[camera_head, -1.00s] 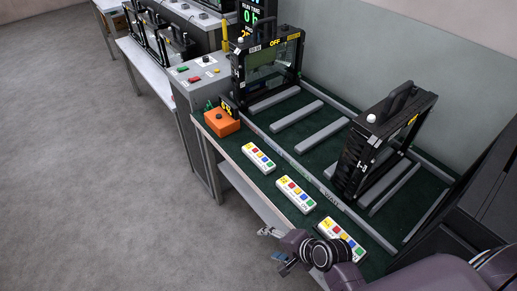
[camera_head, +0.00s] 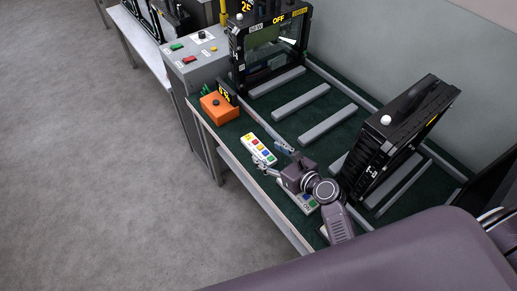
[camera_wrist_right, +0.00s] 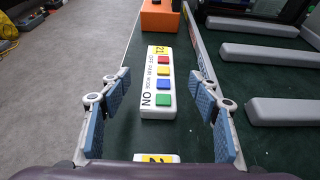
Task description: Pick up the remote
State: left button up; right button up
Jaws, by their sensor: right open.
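Several white remotes with coloured buttons lie in a row along the front edge of the green table. The far remote (camera_head: 258,149) lies just beyond my right gripper (camera_head: 274,161). In the right wrist view this remote (camera_wrist_right: 158,82) lies lengthwise ahead, between the lines of the blue-padded fingers, its "ON" end nearest. My right gripper (camera_wrist_right: 160,118) is open and empty, above the table. A second remote (camera_head: 308,203) is partly hidden under my right gripper and wrist; its end (camera_wrist_right: 157,158) shows at the bottom of the right wrist view. My left gripper is not in view.
An orange box (camera_head: 219,107) stands beyond the far remote. A grey rail runs along the remotes' right side. Two black floodlight housings (camera_head: 268,45) (camera_head: 398,135) stand on the table, with grey bars between them. Open floor lies to the left.

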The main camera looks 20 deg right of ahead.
aim_at(260, 148)
jog(key=x, duration=0.3)
jog(key=shift+w+a+f, duration=0.1)
jog(key=shift+w+f, duration=0.15)
jog(key=shift+w+a+f, duration=0.2)
jog(key=shift+w+f, duration=0.1)
jog(key=shift+w, duration=0.25)
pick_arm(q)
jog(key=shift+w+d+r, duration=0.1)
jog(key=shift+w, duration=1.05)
pick_arm(e)
jog(key=c, duration=0.5)
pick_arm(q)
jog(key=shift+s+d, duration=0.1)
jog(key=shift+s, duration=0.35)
pick_arm(e)
jog(key=c, duration=0.8)
